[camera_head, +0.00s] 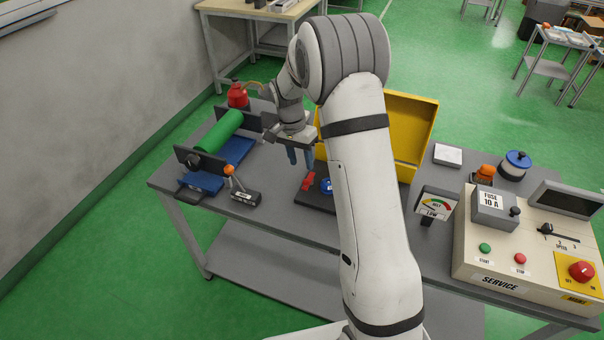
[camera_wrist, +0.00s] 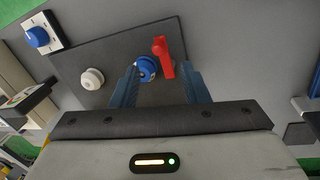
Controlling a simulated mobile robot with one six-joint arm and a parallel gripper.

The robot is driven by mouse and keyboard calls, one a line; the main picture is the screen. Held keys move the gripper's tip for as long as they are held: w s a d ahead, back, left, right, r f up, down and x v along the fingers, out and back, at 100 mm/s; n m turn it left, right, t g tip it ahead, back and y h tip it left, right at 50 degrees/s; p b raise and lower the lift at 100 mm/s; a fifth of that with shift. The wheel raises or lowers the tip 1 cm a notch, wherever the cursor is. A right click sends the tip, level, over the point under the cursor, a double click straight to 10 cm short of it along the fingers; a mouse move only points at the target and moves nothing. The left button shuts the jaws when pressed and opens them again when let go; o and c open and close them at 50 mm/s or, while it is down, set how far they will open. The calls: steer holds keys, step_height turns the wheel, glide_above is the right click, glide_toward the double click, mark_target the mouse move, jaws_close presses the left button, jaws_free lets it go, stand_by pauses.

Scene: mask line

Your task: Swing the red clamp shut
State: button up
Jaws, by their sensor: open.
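The red clamp (camera_head: 308,181) is a small red lever on a dark base plate (camera_head: 315,203), below my gripper in the head view. In the wrist view the red clamp (camera_wrist: 164,60) lies just ahead of the fingertips, between their lines and nearer the right finger. My gripper (camera_head: 300,160) is open and empty, with its blue fingers pointing down above the plate; it also shows in the wrist view (camera_wrist: 160,78). A blue round part (camera_wrist: 147,68) sits beside the clamp's left side. I cannot tell whether the fingers touch the clamp.
A white knob (camera_wrist: 92,79) and a blue dial (camera_wrist: 38,36) lie left in the wrist view. A green roll (camera_head: 220,131) stands left on the grey table; a yellow bin (camera_head: 415,112) is behind my arm. A control panel (camera_head: 520,240) stands right.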

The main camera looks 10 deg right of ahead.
mark_target(309, 178)
steer(key=f, duration=0.4)
steer(key=s+d+f+p, duration=0.1)
steer(key=f, duration=0.1)
steer(key=shift+f, duration=0.25)
